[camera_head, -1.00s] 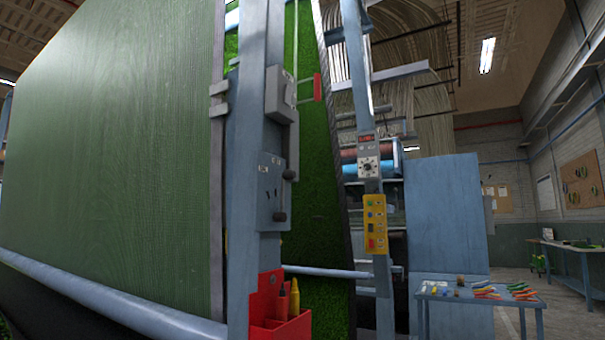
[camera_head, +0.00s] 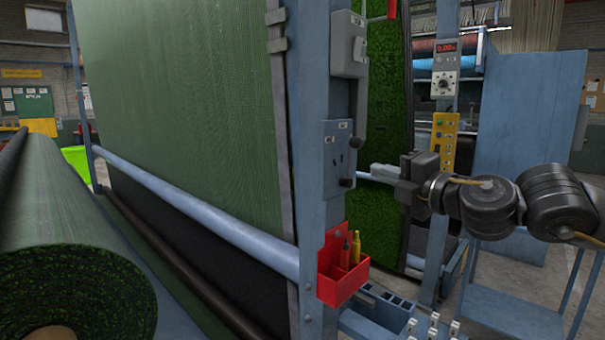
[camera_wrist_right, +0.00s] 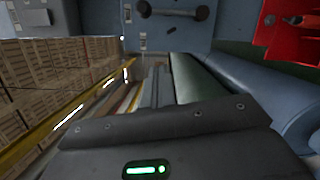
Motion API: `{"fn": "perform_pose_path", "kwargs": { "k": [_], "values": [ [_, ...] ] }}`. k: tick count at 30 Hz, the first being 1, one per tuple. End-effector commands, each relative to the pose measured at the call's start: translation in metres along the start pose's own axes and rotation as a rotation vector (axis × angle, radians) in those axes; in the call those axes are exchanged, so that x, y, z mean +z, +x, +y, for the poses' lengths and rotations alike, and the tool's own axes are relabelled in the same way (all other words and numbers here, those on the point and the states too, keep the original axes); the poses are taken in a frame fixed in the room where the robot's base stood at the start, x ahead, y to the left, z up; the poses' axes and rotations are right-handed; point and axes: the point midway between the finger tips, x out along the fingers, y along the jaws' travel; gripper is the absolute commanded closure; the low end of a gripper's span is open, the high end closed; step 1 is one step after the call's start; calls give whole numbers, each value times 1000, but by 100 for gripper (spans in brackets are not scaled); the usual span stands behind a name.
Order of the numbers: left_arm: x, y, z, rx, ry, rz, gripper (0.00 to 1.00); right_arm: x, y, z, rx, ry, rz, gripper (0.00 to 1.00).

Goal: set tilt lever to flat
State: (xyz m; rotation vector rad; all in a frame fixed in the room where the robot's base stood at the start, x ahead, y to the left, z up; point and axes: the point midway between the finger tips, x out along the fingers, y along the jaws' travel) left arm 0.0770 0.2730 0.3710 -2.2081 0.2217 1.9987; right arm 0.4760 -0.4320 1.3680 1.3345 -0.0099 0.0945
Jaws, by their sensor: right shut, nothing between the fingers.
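The tilt lever shows as a short dark bar on a blue-grey panel (camera_head: 337,150) fixed to the machine's upright. Its round lower knob (camera_head: 347,183) sits near the panel's bottom edge, so the lever hangs roughly downward. In the right wrist view the lever (camera_wrist_right: 174,12) lies across the top of the picture on its panel (camera_wrist_right: 170,36), with a round end at each side. My right gripper (camera_head: 374,169) is shut and empty, just right of the lever knob and apparently apart from it. The panel's small labels are unreadable. My left gripper is out of view.
A red holder (camera_head: 340,284) with a pen-like yellow tool hangs below the panel. A grey box (camera_head: 347,44) is above it. A yellow button panel (camera_head: 444,140) and a dial unit (camera_head: 444,70) stand behind my right arm. A large turf roll (camera_head: 70,240) lies at left.

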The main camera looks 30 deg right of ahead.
Motion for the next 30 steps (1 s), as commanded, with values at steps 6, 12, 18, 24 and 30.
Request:
{"fn": "perform_pose_path", "kwargs": {
  "k": [6,12,18,24,30],
  "values": [
    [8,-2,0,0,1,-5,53,6,-5,13,2,-25,-8,100],
    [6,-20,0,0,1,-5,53,6,5,18,3,-21,-4,100],
    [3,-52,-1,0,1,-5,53,8,27,20,4,-15,-7,100],
    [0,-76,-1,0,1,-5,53,7,53,19,5,-15,-7,100],
    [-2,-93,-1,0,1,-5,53,7,87,17,5,-16,-8,100]
  ]
}}
